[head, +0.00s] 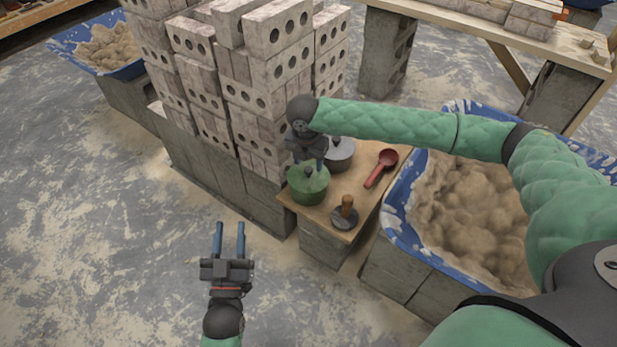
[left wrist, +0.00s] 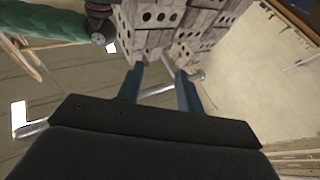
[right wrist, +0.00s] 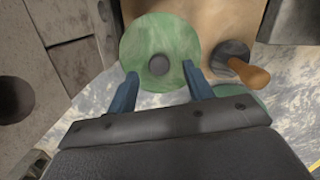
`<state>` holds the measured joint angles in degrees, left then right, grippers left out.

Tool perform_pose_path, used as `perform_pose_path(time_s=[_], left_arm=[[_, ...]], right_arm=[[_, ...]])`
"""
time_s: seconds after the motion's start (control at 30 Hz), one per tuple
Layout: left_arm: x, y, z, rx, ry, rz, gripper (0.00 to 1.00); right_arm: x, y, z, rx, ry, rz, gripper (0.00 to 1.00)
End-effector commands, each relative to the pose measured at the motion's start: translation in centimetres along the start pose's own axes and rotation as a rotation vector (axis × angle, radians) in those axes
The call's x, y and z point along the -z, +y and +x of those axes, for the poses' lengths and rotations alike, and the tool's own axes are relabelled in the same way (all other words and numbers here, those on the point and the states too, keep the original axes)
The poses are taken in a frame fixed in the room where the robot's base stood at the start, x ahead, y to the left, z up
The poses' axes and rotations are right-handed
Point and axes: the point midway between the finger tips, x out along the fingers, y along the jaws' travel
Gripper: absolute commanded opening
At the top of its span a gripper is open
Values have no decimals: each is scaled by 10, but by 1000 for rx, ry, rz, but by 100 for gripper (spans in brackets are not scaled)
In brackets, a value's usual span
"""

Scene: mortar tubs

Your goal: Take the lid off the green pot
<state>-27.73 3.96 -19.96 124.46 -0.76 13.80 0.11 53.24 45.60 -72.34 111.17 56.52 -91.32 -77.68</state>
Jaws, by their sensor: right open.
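The green pot (head: 309,190) stands on a small wooden board, with its green lid (right wrist: 135,42) on top. The lid is round with a dark knob (right wrist: 159,65) at its centre. My right gripper (head: 309,163) is above the lid, pointing down. In the right wrist view its open fingers (right wrist: 161,78) are on either side of the knob, with gaps visible; I cannot tell their exact height. My left gripper (head: 230,226) is open and empty over the floor, left of the board. Its parted fingers also show in the left wrist view (left wrist: 160,72).
The board (head: 358,184) also holds a grey lidded pot (head: 341,158), a red scoop (head: 378,170) and a wooden-handled tool (head: 346,212). A brick stack (head: 250,85) rises behind. A blue mortar tub (head: 396,220) stands right.

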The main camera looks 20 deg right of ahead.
Motion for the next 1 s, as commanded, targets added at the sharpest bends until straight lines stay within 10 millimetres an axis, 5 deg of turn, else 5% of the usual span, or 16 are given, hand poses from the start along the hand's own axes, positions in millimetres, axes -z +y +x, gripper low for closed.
perform_pose_path(time_s=[0.4,0.77,1.0], left_arm=[[64,4,12,-14,212,19,36],[73,4,13,-16,241,21,36],[72,4,13,-17,240,21,36]], right_arm=[[1,1,28,1,-1,0,51],[1,1,32,0,-1,0,51],[1,1,32,1,-1,0,8]])
